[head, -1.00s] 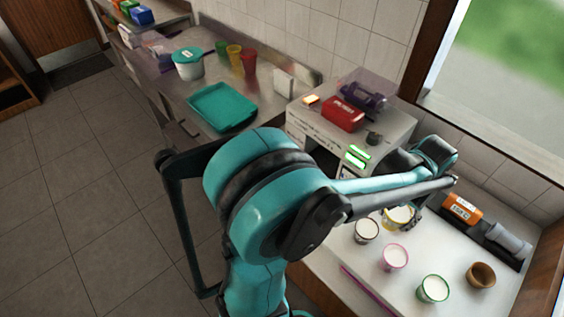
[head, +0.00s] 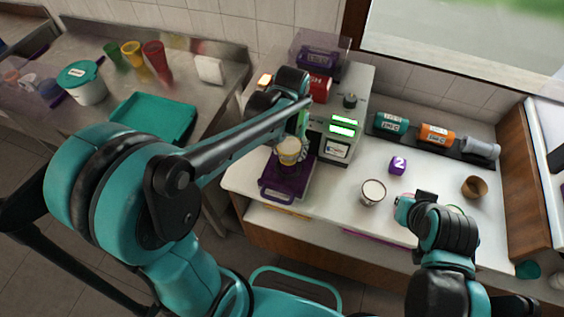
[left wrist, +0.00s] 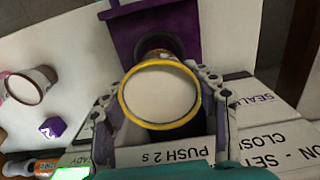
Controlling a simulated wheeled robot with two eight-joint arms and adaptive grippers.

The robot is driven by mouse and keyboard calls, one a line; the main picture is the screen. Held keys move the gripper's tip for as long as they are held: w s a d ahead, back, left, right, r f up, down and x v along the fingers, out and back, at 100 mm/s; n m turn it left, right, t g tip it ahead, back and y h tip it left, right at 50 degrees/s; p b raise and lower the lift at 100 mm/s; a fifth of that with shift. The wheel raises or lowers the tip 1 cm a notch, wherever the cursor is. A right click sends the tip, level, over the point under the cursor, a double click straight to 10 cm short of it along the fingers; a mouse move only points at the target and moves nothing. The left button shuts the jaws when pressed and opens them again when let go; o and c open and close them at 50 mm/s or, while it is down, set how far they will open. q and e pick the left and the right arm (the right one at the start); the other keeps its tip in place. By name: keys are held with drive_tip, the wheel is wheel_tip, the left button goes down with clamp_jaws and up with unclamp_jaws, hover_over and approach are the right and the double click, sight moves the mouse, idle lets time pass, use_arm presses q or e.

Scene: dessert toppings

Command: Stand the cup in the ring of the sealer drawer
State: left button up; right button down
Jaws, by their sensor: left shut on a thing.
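My left gripper (head: 290,136) is shut on the yellow-rimmed cup (head: 288,153), which is filled with white. It holds the cup upright over the open purple sealer drawer (head: 275,189) at the front of the sealer (head: 340,122). In the left wrist view the cup (left wrist: 160,96) sits between both fingers (left wrist: 160,92). Part of the drawer's dark ring (left wrist: 158,45) shows beyond the rim; the cup hides the rest. I cannot tell the gap between cup base and ring. My right gripper (head: 420,203) hangs over the counter; its jaws are unclear.
A dark-rimmed white cup (head: 373,192) and a purple "2" cube (head: 397,165) stand right of the drawer. My right arm partly hides other cups. A brown cup (head: 474,187) stands farther right. Teal (head: 391,122), orange (head: 437,133) and grey rolls line the back.

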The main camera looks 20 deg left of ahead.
sight(288, 160)
use_arm(q)
wheel_tip(288, 160, down, 5)
drive_tip(key=shift+f+b, duration=0.15)
drive_tip(key=shift+b, duration=0.6)
drive_tip(key=shift+f, duration=0.2)
drive_tip(key=shift+f, duration=0.2)
drive_tip(key=o, duration=1.4)
drive_tip(key=shift+r, duration=0.1)
